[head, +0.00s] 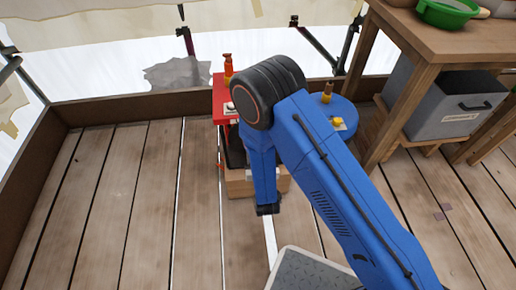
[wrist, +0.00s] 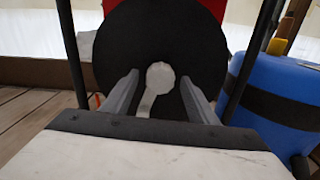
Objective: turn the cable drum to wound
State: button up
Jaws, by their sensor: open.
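The cable drum shows in the wrist view as a large round black disc (wrist: 205,62) with a red part behind its top. A pale grey round hub (wrist: 160,76) with a short bar running down from it sits at the disc's middle. My gripper (wrist: 159,78) is open, with one grey finger on each side of the hub and bar. I cannot tell whether the fingers touch them. In the head view the red-topped drum stand (head: 219,105) is partly hidden behind my blue arm, and my fingers cannot be made out.
A blue round container (wrist: 280,92) stands just right of the drum; it also shows in the head view (head: 347,112). A wooden workbench (head: 445,40) with a grey bin (head: 440,100) is at the right. The plank floor (head: 130,200) at the left is clear.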

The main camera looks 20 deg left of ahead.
aim_at(243, 152)
jog(key=v, duration=1.7)
jog(key=shift+d, duration=0.15)
